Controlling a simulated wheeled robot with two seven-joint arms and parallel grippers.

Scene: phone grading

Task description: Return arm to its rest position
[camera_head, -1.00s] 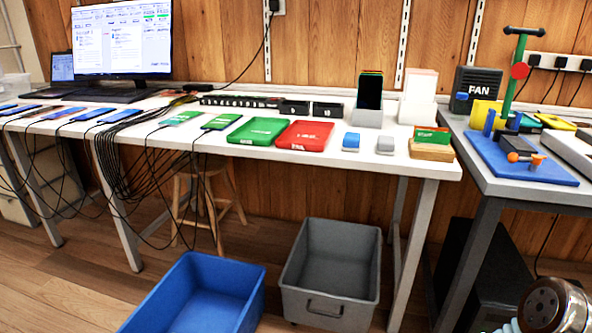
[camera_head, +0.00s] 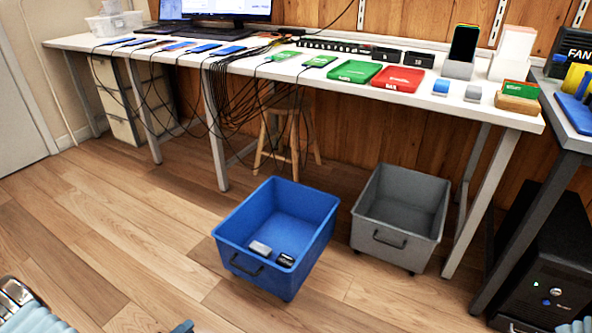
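Only small parts of my arms show. A metal joint with a light blue ribbed part, mine, is at the bottom left corner. A small blue-grey tip is cut off by the bottom edge, and I cannot tell which part it is. A light blue bit of mine shows at the bottom right corner. Neither gripper is recognisable in view, and whether they hold anything is hidden.
A blue bin (camera_head: 232,236) with two small dark and grey items and a grey bin (camera_head: 372,215) stand on the floor. A white table (camera_head: 455,104) holds green and red trays (camera_head: 398,79). A black computer tower (camera_head: 545,275) stands right. Floor at left is clear.

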